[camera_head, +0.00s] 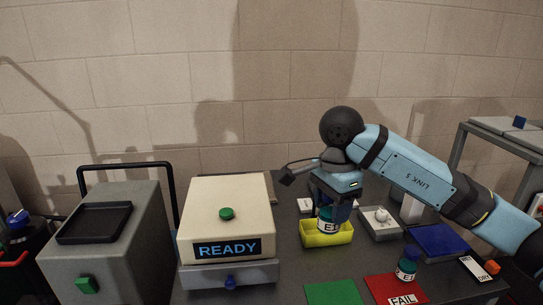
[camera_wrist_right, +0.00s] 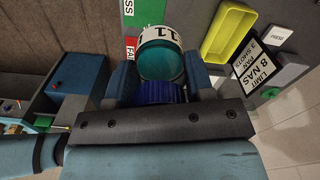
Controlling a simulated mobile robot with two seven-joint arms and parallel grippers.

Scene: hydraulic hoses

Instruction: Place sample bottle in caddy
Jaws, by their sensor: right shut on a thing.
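My right gripper (camera_head: 332,207) is shut on a sample bottle (camera_head: 326,226) with a white label and a dark teal body. In the head view the bottle overlaps the yellow caddy (camera_head: 340,239); I cannot tell whether it is inside or above it. In the right wrist view the bottle (camera_wrist_right: 162,62), with a blue cap, sits between the two fingers (camera_wrist_right: 163,84). There a yellow tray (camera_wrist_right: 228,32), likely the caddy, shows apart at the upper right, with no bottle visible in it. My left gripper is not in view.
A second teal bottle (camera_head: 406,265) stands at the red FAIL mat (camera_head: 385,287), near a green mat (camera_head: 332,293). A cream READY machine (camera_head: 228,215) stands left of the caddy.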

